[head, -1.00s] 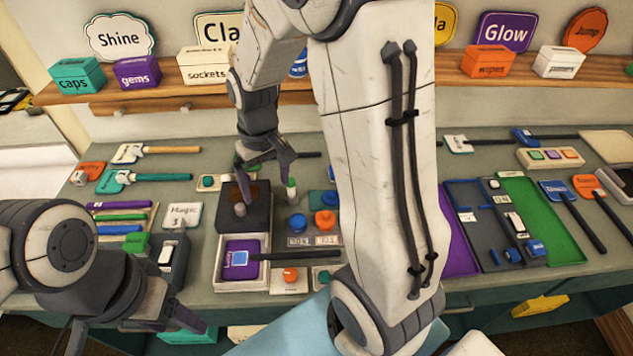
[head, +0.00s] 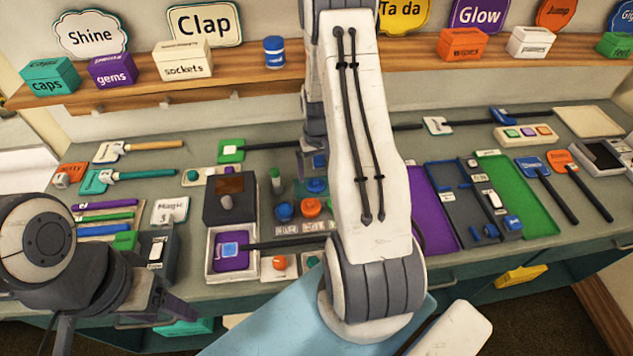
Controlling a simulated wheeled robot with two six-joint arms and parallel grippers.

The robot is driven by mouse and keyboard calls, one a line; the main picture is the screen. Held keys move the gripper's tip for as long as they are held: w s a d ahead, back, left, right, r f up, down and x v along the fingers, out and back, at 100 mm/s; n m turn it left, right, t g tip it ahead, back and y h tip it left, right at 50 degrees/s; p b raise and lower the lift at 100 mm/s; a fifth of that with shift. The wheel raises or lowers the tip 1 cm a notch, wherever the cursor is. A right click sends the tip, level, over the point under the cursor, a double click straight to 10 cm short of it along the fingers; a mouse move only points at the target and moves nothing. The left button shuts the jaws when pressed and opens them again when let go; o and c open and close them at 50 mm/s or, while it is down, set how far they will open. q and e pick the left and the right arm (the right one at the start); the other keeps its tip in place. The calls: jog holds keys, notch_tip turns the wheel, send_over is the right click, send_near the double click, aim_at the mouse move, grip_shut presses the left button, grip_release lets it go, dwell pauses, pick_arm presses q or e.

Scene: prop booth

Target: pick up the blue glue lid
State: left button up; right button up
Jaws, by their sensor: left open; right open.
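Two round blue lid-like pieces stand on the bench: one (head: 284,211) left of an orange one (head: 311,207), and another (head: 317,186) behind it, close to my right arm. I cannot tell which is the glue lid. A blue jar (head: 274,52) with a white band stands on the shelf. My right arm crosses the middle of the head view, and its gripper is hidden behind the arm links. My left gripper (head: 122,318) is low at the left, in front of the bench edge, open and empty, well away from the lids.
A dark box (head: 230,199) and a tray with a purple card (head: 231,262) sit left of the lids. A small green-topped tube (head: 276,180) stands just behind them. A green tray (head: 522,205) lies to the right. Boxes and signs line the shelf (head: 230,88).

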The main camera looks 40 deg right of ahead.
aim_at(317, 181)
jog(key=shift+a+f+p, duration=0.15)
jog(key=shift+f+p, duration=0.55)
jog(key=shift+f, duration=1.4)
jog(key=c, duration=1.3)
jog(key=shift+c, duration=0.3)
jog(key=shift+r, duration=0.15)
